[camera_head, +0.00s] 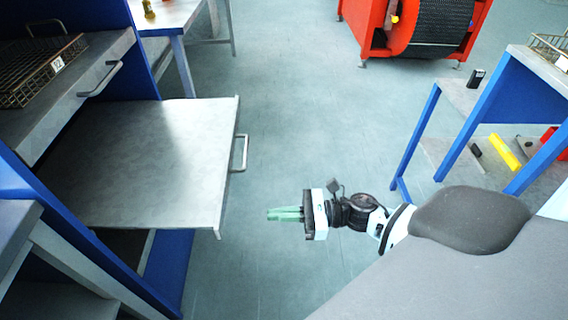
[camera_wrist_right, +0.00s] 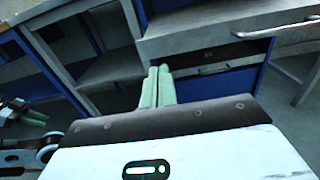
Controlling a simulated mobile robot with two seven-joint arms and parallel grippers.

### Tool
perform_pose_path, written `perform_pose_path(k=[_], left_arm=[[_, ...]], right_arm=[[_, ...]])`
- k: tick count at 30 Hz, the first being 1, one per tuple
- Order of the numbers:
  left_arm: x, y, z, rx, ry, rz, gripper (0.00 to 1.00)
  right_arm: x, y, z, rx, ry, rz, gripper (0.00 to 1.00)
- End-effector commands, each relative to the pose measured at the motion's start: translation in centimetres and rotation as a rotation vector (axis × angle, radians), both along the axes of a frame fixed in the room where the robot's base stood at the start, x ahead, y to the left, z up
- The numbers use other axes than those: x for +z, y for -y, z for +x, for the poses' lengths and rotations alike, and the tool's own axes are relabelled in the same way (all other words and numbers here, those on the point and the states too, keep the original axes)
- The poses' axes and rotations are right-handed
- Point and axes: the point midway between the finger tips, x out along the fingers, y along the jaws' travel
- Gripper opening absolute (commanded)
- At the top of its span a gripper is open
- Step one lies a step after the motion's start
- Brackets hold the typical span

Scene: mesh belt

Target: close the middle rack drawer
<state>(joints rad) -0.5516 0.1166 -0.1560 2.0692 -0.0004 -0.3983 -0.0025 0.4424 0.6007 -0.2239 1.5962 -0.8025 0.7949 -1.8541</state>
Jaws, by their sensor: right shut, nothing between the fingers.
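The middle rack drawer (camera_head: 150,165) is a grey metal tray pulled well out of the blue rack on the left in the head view. Its bar handle (camera_head: 243,153) is on the right-hand front edge. My right gripper (camera_head: 270,214) is shut and empty, its green fingers pointing left toward the drawer's near front corner, apart from the handle. In the right wrist view its fingers (camera_wrist_right: 158,86) are together, with a grey drawer front (camera_wrist_right: 200,42) and handle (camera_wrist_right: 280,28) beyond. Green fingers, seemingly my left gripper (camera_wrist_right: 22,112), show at the left edge; their opening is unclear.
Above the open drawer is another grey drawer front with a handle (camera_head: 100,79) and a wire basket (camera_head: 35,70). A red machine with a black mesh drum (camera_head: 440,25) stands at the back. A blue-framed shelf (camera_head: 480,115) is on the right. The floor between is clear.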

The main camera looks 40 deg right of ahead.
Motion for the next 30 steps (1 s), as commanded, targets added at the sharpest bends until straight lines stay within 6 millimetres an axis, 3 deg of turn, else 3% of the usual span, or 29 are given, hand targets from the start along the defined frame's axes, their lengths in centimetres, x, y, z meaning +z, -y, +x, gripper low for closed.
perform_pose_path(k=[9, 15, 30], left_arm=[[0.9, 0.0, 0.2, 0.001, 0.008, -0.001, 0.26], [1.1, 0.0, 0.0, 0.004, 0.004, -0.001, 0.26], [1.2, 0.1, -0.2, 0.006, 0.001, -0.002, 0.26]], right_arm=[[0.3, -5.0, 3.4, 0.0, 0.003, 0.002, 0.0], [0.2, -7.3, 5.0, 0.0, 0.002, 0.001, 0.0], [0.0, -8.3, 5.6, -0.001, -0.001, -0.001, 0.0]])
